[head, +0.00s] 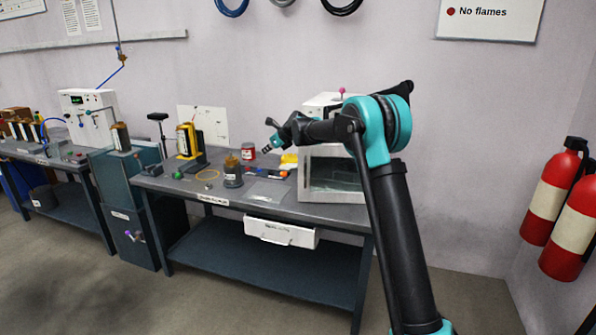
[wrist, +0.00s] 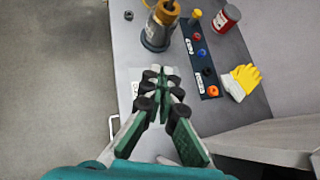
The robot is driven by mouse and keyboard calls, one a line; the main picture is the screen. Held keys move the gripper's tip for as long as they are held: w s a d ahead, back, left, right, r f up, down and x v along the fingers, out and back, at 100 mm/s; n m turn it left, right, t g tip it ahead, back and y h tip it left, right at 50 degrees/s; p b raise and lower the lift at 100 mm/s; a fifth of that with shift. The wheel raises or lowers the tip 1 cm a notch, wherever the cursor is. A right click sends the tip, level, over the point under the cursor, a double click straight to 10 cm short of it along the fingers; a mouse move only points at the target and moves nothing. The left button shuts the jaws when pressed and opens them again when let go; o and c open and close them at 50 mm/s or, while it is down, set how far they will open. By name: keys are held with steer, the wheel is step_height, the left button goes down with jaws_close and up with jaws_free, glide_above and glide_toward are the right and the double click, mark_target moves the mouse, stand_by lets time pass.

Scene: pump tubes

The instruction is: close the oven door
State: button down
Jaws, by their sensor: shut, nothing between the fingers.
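The oven (head: 325,150) is a pale box at the right end of the workbench, partly hidden behind my arm in the head view. Its door (head: 335,172) has a pale frame and a dark window. In the wrist view a pale panel (wrist: 265,150), which looks like the door's edge, juts out at the lower right; how far it stands open is hard to tell. My gripper (head: 267,149) is shut and empty, above the bench to the left of the oven. It also shows in the wrist view (wrist: 162,85), apart from the panel.
On the workbench (head: 270,213) stand a brown-topped pot (head: 232,172), a red-and-white can (head: 248,152), a dark strip with coloured knobs (wrist: 203,60) and yellow gloves (wrist: 240,80). Fire extinguishers (head: 560,190) are at the right wall. The bench's front edge is left in the wrist view.

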steer(key=s+a+t+y, duration=0.1)
steer(key=a+t+y, duration=0.1)
steer(key=a+t, duration=0.1)
steer(key=m+t+h, duration=0.8)
steer(key=m+h, duration=0.2)
steer(key=m, duration=0.2)
glide_toward(299, 170)
steer(key=w, duration=0.7)
steer(key=w+m+h, duration=0.3)
steer(key=w+h, duration=0.2)
steer(key=w, duration=0.6)
steer(key=shift+d, duration=0.35)
steer(key=shift+w+r, duration=0.1)
steer(key=shift+w, duration=0.1)
